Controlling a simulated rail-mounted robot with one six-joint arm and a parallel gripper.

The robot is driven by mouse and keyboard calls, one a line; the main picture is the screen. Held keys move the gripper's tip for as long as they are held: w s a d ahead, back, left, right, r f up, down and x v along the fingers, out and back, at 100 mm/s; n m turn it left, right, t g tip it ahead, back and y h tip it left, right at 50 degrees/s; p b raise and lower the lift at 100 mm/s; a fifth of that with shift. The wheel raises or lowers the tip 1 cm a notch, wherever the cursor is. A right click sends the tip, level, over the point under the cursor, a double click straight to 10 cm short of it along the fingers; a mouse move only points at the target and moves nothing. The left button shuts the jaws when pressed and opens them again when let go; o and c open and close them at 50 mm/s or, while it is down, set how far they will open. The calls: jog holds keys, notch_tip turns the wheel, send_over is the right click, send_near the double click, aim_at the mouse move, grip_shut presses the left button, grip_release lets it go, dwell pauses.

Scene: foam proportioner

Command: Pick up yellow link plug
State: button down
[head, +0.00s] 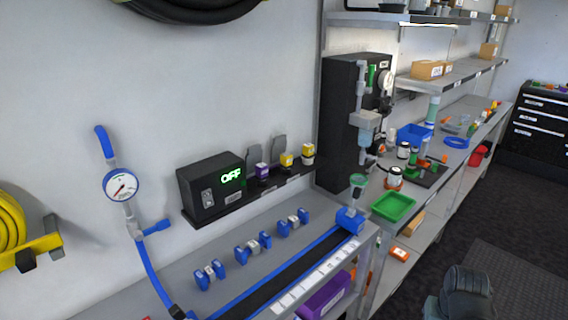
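A small yellow-topped plug (287,160) stands on the narrow black wall ledge to the right of the black box with the green OFF display. A purple-topped plug (262,170) stands to its left. Another small plug with pale and yellow parts (308,152) stands to its right. The plugs are small here, and I cannot tell which is the link plug by any label. My gripper's fingers are not in view. A dark rounded part at the lower right looks like part of my arm.
The black OFF box (212,187) sits at the ledge's left end. Below, the grey bench (215,300) holds several blue clamps and a blue-edged black strip. A pressure gauge (121,185) with a blue hose stands at left. A tall black unit (345,110) rises right of the plugs.

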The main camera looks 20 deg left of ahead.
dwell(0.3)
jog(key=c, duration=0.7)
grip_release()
